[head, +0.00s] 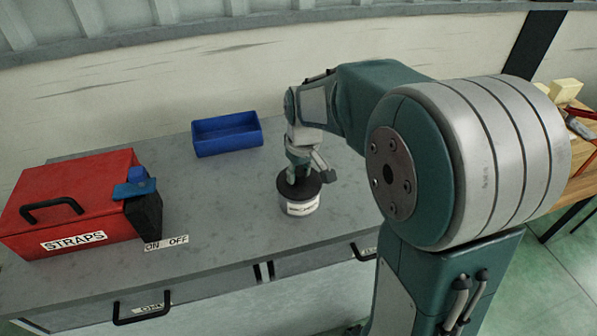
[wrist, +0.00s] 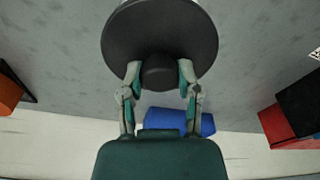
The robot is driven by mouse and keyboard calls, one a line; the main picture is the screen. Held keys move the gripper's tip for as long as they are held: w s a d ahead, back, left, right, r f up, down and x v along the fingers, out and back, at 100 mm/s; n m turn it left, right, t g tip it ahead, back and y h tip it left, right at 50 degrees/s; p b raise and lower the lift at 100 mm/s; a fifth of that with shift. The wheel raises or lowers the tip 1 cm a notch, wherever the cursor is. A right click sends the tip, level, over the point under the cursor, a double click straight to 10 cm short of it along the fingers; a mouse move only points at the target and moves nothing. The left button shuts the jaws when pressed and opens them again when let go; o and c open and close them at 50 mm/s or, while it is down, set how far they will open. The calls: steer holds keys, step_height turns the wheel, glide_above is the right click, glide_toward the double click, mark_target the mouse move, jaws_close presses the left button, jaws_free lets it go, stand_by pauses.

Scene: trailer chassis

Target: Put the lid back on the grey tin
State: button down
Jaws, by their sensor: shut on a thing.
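The grey tin (head: 299,208) stands upright on the grey bench top and carries a white label with dark print. Its round black lid (head: 313,187) is level right over the tin's top; I cannot tell whether it rests on the rim or hovers just above it. In the wrist view the lid (wrist: 160,25) fills the top centre and hides the tin. My gripper (wrist: 159,73) has its two fingers shut on the lid's dark knob (wrist: 159,75). In the head view my gripper (head: 298,172) points down over the tin.
A blue open bin (head: 227,140) stands behind and left of the tin. A red STRAPS box (head: 70,200) and a black switch box (head: 145,213) with a blue lever (head: 135,188) are at the left. Bare bench (head: 225,205) lies between them and the tin.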

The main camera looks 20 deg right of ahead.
steer(key=shift+c, duration=1.2)
jaws_free()
steer(key=shift+o, duration=1.2)
steer(key=shift+r, duration=3.5)
